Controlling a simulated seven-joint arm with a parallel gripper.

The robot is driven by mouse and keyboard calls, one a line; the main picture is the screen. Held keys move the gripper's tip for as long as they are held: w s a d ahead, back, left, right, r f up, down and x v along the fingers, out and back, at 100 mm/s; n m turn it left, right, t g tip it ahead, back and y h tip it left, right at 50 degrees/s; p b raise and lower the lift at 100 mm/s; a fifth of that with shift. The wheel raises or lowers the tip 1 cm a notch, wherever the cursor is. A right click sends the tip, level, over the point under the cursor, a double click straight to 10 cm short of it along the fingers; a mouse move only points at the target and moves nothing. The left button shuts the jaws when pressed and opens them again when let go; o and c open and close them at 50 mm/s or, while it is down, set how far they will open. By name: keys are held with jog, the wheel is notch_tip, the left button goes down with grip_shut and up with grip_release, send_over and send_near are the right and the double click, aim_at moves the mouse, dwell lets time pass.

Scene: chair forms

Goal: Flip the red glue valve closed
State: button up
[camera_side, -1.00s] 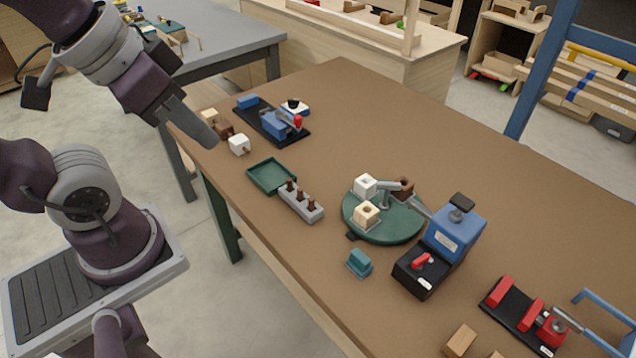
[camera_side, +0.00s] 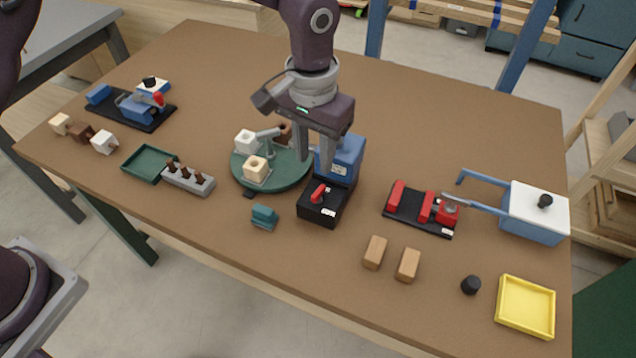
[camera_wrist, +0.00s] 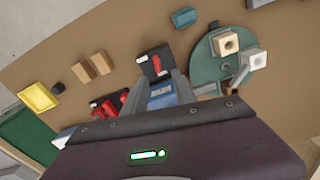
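The red glue valve (camera_side: 319,194) is a small red lever on the black front base (camera_side: 322,213) of the blue glue machine (camera_side: 345,158). It stands tilted up on the base. My gripper (camera_side: 313,165) points down, above and behind the valve, close to the machine's blue body. In the wrist view the valve (camera_wrist: 157,65) shows between the fingertips, beyond my gripper (camera_wrist: 159,76). My gripper is open and empty, with a gap between its fingers. The fingers and palm hide part of the blue machine.
A green turntable (camera_side: 240,171) with cream and brown blocks stands left of the machine. A teal block (camera_side: 264,216) lies front left. A black fixture with red clamps (camera_side: 424,209) stands to the right. Two wooden blocks (camera_side: 375,252) lie front right. A yellow tray (camera_side: 526,306) sits near the corner.

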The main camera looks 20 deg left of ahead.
aim_at(318, 191)
jog(key=f, duration=0.8)
jog(key=shift+d+f, duration=0.25)
jog(key=shift+d, duration=0.1)
grip_shut()
